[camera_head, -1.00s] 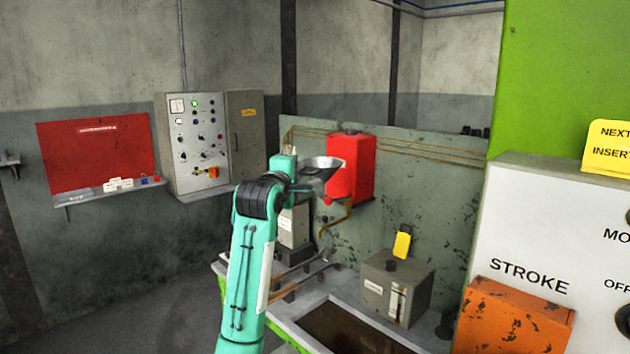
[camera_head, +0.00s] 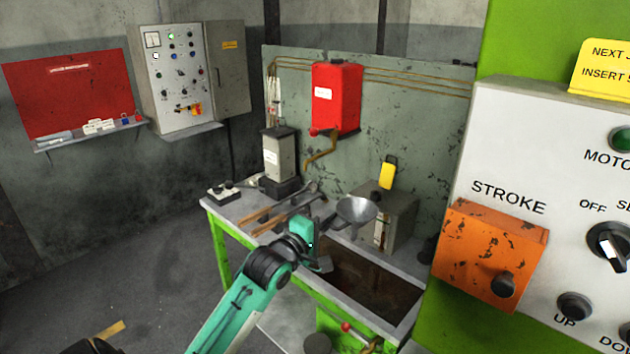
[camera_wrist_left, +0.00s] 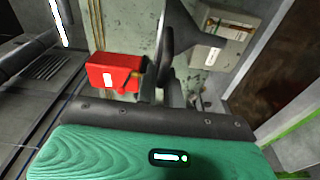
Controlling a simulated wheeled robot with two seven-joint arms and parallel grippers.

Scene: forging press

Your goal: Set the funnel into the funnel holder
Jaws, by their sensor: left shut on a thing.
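The grey metal funnel (camera_head: 356,210) is held up in front of the grey box on the bench, its wide mouth facing up. My left gripper (camera_head: 331,228) is shut on the funnel at its left side. In the left wrist view the funnel (camera_wrist_left: 178,28) shows as a dark cone beyond the gripper, seen from the side. I cannot make out the funnel holder for certain in either view. My right gripper is not in view.
The grey box (camera_head: 402,222) with a yellow tag (camera_head: 387,173) stands behind the funnel. A dark open tank (camera_head: 370,283) lies below it. Tongs (camera_head: 285,208) lie on the bench to the left. A red tank (camera_head: 337,97) hangs behind. The orange box (camera_head: 490,252) and press panel stand right.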

